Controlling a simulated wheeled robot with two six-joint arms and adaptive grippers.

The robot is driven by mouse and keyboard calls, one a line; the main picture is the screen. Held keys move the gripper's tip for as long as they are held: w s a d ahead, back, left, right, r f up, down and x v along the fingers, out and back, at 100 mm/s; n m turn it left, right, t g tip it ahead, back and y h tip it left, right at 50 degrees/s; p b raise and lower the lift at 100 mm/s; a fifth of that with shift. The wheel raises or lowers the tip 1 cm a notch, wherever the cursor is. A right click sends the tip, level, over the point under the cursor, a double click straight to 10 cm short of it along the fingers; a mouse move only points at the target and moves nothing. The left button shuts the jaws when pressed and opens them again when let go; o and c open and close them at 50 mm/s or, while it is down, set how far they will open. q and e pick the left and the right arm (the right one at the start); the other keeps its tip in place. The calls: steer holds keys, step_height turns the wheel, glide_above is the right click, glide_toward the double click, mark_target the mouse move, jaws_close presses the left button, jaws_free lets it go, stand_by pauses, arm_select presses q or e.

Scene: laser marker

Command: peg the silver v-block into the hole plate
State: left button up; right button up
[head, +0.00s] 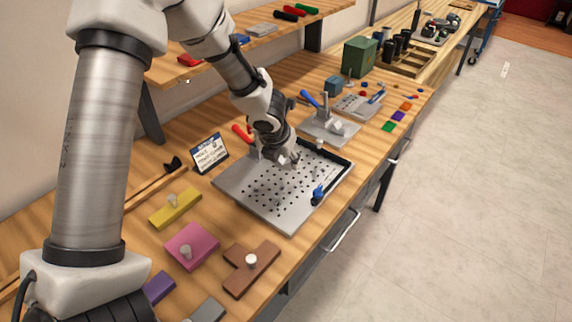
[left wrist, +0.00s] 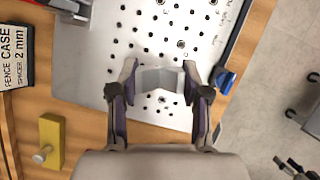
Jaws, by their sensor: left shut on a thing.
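The hole plate (head: 290,207) is a grey metal plate with a grid of dark holes, lying flat on the wooden bench. It fills the upper middle of the left wrist view (left wrist: 125,70). My left gripper (head: 288,160) is over the far part of the plate. In the left wrist view its two fingers (left wrist: 160,82) are shut on the silver v-block (left wrist: 160,78), a pale grey piece spanning between them. The plate shows beneath the v-block; the gap between them and any peg under it cannot be made out. My right gripper is not in view.
A dark fence runs along the plate's far right edge, with a blue clamp (head: 318,192) at the right. A sign (head: 209,152) stands to the left. Yellow (head: 175,208), pink (head: 192,246) and brown (head: 250,268) knobbed blocks lie in front. A red-handled clamp (head: 241,133) stands behind.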

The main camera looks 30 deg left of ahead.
arm_select(q)
steer(key=m, duration=0.1)
steer(key=s+d+m+h, duration=0.1)
steer(key=m, duration=0.1)
steer(key=shift+d+f, duration=0.1)
steer(key=shift+f, duration=0.05)
steer(key=b, duration=0.5)
glide_above(288, 188)
steer(key=f, duration=0.2)
steer(key=s+f, duration=0.1)
steer(key=f, duration=0.1)
steer(key=shift+f, duration=0.1)
steer(key=shift+w+f+b, duration=0.1)
steer(key=shift+f+b, duration=0.6)
steer(key=shift+f, duration=0.2)
steer(key=shift+f+b, duration=0.5)
steer(key=shift+f, duration=0.05)
steer(key=o, duration=1.2)
steer(key=shift+r, duration=0.15)
steer(key=v, duration=1.1)
steer(key=shift+s+r, duration=0.3)
